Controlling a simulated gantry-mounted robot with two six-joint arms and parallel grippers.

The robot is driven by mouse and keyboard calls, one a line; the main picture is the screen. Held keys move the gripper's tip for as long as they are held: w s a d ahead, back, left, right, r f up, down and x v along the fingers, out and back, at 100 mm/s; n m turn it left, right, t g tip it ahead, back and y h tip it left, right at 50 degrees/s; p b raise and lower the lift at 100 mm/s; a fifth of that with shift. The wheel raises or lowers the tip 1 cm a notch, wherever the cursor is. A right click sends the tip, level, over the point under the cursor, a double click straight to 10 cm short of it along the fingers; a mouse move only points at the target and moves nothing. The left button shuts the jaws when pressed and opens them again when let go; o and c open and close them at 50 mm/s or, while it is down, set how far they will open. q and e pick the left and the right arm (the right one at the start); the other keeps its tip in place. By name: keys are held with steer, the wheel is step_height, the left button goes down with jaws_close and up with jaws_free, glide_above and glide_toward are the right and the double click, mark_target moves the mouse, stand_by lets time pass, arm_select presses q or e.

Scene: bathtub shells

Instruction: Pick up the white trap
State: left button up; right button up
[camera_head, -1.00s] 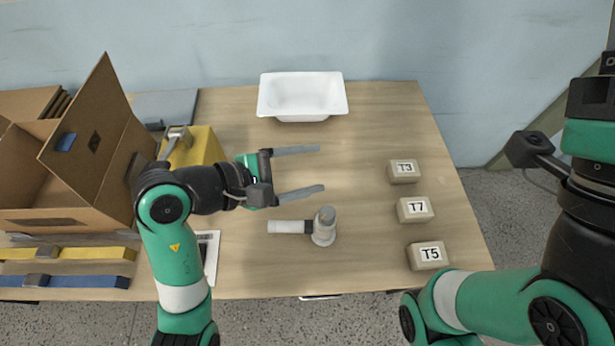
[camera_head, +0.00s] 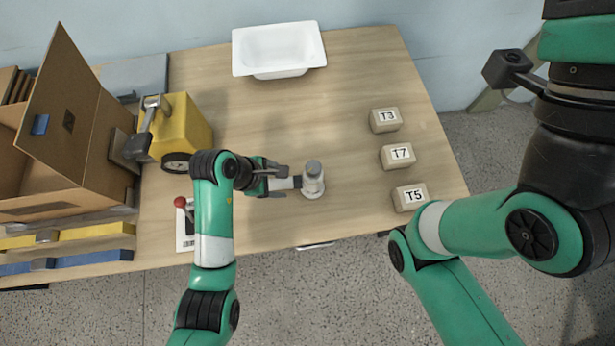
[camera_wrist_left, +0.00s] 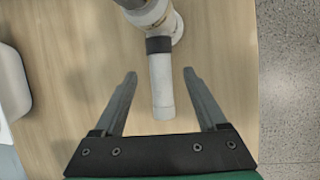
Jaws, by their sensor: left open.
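The white trap (camera_head: 311,184) lies on the wooden table, near the middle of the front half in the head view. It has a round upright body and a pale pipe stub pointing left. In the left wrist view the trap's pipe (camera_wrist_left: 161,85) with a dark collar reaches toward my gripper. My left gripper (camera_head: 281,182) is open, its fingers on either side of the stub's end. In the left wrist view the left gripper's fingertips (camera_wrist_left: 160,74) stand apart, with visible gaps to the pipe. My right gripper is not in view; only part of the right arm shows.
A white tub (camera_head: 278,74) stands at the back. Blocks T3 (camera_head: 386,120), T7 (camera_head: 397,157) and T5 (camera_head: 409,198) line the right side. A yellow wheeled thing (camera_head: 187,125) and an open cardboard box (camera_head: 97,150) stand left. The table's middle is clear.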

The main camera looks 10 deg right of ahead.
mark_target(281, 183)
arm_select(q)
steer(key=x, duration=0.1)
steer(key=b+x, duration=0.1)
steer(key=x, duration=0.1)
steer(key=b+x, duration=0.1)
steer(key=shift+a+f, duration=0.25)
steer(key=shift+f, duration=0.05)
steer(key=shift+d+f, duration=0.2)
steer(key=shift+f, duration=0.15)
steer(key=shift+w, duration=0.1)
steer(key=shift+f, duration=0.15)
steer(key=shift+c, duration=0.2)
jaws_close()
